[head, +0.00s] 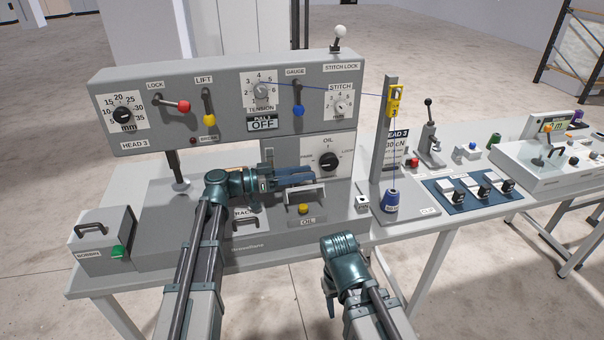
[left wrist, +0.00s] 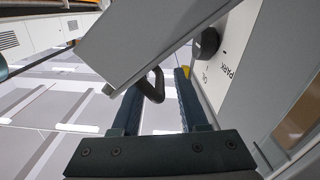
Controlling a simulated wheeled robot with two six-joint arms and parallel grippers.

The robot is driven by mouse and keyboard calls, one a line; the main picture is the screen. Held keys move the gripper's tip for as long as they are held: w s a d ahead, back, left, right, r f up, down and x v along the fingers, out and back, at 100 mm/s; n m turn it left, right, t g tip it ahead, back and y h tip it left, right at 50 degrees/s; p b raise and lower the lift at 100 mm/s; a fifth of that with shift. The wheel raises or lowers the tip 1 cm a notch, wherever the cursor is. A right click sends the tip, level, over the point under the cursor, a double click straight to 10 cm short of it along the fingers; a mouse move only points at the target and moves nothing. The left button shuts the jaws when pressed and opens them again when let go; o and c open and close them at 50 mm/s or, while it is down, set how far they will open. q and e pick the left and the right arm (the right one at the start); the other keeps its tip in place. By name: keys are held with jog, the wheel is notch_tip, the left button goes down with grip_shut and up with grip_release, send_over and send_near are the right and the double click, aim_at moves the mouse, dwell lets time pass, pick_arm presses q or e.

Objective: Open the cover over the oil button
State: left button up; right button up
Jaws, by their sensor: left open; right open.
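The yellow oil button (head: 303,209) is exposed above its OIL label on the grey machine base. A pale grey cover (head: 304,194) stands tilted up just behind the button. My left gripper (head: 312,177) is open at the cover's upper edge, its dark blue fingers pointing right. In the left wrist view, a dark handle loop (left wrist: 152,85) on a grey panel (left wrist: 150,45) sits between the open fingers (left wrist: 160,105). I cannot tell whether they touch it. My right gripper (head: 329,292) is open and empty in front of the table, away from the cover.
The OIL dial (head: 328,161) is on the upright panel behind my left gripper. A blue thread cone (head: 390,201) and thread post (head: 384,140) stand to the right. Free floor lies in front of the table.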

pick_arm(q)
grip_shut()
dwell(1.4)
